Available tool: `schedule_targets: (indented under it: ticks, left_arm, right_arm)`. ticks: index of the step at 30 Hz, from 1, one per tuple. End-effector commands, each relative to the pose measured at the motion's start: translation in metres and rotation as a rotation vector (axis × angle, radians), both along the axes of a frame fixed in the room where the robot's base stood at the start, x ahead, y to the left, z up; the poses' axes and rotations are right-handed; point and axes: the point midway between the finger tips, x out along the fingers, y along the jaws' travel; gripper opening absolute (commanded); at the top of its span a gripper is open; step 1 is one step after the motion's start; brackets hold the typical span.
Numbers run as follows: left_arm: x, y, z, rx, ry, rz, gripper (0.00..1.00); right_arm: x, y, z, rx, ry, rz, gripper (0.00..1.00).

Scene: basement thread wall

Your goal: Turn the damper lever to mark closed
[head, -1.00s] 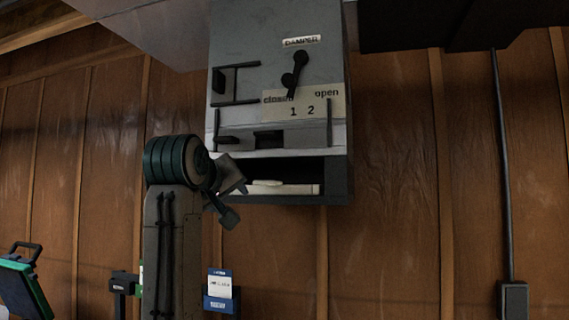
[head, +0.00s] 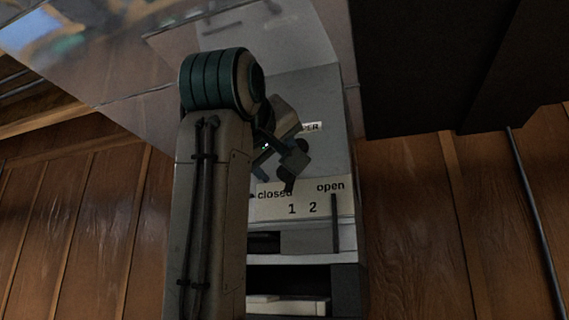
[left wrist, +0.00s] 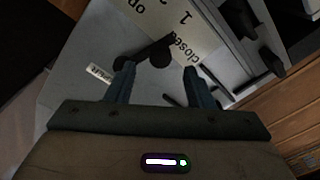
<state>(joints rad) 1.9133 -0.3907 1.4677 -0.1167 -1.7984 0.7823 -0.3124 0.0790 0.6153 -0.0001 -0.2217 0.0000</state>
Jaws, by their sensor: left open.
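The damper lever is a dark handle (head: 289,184) on the grey cabinet front, mostly hidden behind my left gripper in the head view. Its visible end points down beside the word "closed" on the pale label plate (head: 302,201), which also reads "open", 1 and 2. My left gripper (head: 279,160) is open in front of the lever. In the left wrist view the dark lever (left wrist: 158,50) shows just beyond and between the two open fingertips (left wrist: 160,70). I cannot tell whether they touch it. My right gripper is not in view.
The DAMPER tag (head: 313,127) is partly covered by my gripper. A dark bar (head: 334,223) stands at the plate's right side. An open shelf (head: 290,304) lies below. A large dark box (head: 430,70) overhangs at upper right. Wood panelling (head: 410,220) is behind.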

Motion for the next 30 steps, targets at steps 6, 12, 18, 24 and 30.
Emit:
schedule_targets:
  ticks: [6,12,18,24,30]
  left_arm:
    - [0.038,-0.01,0.003,0.0,0.004,0.0,0.48]
    - [0.054,-0.014,0.001,0.0,0.001,0.0,0.48]
    - [0.056,-0.014,-0.001,0.0,0.001,0.001,0.48]
    - [0.056,-0.014,-0.001,0.0,0.001,0.001,0.3]
    - [0.056,-0.014,-0.001,0.0,0.001,0.001,0.0]
  right_arm:
    - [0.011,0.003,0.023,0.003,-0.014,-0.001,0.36]
    - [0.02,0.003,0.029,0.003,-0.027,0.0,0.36]
    - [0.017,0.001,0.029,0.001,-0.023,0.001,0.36]
    - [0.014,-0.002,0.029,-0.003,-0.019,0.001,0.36]
    - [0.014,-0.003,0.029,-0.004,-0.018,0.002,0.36]
